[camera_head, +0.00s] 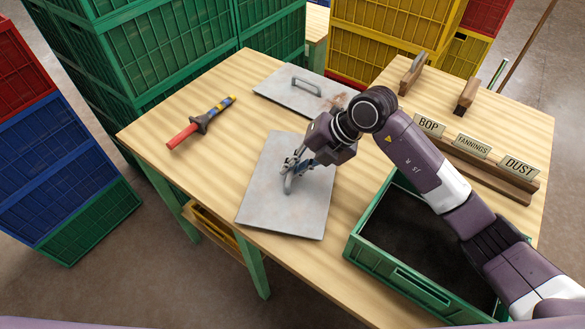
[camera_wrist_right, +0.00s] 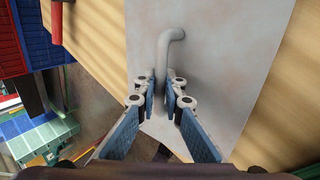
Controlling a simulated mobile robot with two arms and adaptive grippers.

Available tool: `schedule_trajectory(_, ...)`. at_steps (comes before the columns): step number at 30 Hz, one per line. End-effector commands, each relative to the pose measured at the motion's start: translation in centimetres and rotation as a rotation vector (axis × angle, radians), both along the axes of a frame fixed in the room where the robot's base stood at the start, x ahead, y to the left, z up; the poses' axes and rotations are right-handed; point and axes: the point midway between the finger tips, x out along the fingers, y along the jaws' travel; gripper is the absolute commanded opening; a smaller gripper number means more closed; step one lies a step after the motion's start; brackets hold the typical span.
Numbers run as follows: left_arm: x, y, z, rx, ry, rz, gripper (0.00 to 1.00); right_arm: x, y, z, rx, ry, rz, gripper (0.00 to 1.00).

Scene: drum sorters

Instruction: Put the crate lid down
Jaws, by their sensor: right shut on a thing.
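A flat grey crate lid (camera_head: 262,205) with a bar handle is at the middle of the table's near left side; it fills much of the right wrist view (camera_wrist_right: 215,60). My right gripper (camera_head: 290,175) is shut on its handle (camera_wrist_right: 170,40), fingers on both sides of the bar. The lid looks level, with its near left corner at the table edge; I cannot tell whether it rests on the wood or hangs just above. A green open crate (camera_head: 397,275) with dark contents stands to the right. My left gripper is not in view.
A second grey lid (camera_head: 275,88) with a handle lies at the back of the table (camera_head: 160,115). A red, yellow and blue tool (camera_head: 203,122) lies at left. Name signs (camera_head: 472,146) stand in a wooden holder at right. Stacked crates (camera_head: 160,45) rise behind.

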Motion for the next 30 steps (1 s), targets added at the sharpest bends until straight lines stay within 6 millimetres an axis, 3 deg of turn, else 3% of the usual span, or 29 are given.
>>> schedule_trajectory(8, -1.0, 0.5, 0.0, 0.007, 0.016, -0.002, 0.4, 0.0, 0.0, -1.0, 0.001, -0.002, 0.0, 0.0)
schedule_trajectory(9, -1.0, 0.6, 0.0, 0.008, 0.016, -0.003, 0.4, 0.0, 0.0, -1.0, 0.0, 0.0, 0.0, 0.13)
schedule_trajectory(13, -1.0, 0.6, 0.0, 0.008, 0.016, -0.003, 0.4, 0.0, 0.0, -0.9, 0.001, 0.0, 0.0, 0.26)
schedule_trajectory(23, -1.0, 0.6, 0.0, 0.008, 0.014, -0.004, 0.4, 0.0, -0.2, -0.6, 0.001, -0.002, -0.001, 0.26)
schedule_trajectory(30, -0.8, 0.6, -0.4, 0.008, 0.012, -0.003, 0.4, -0.4, -2.3, 2.6, 0.0, -0.006, -0.002, 0.26)
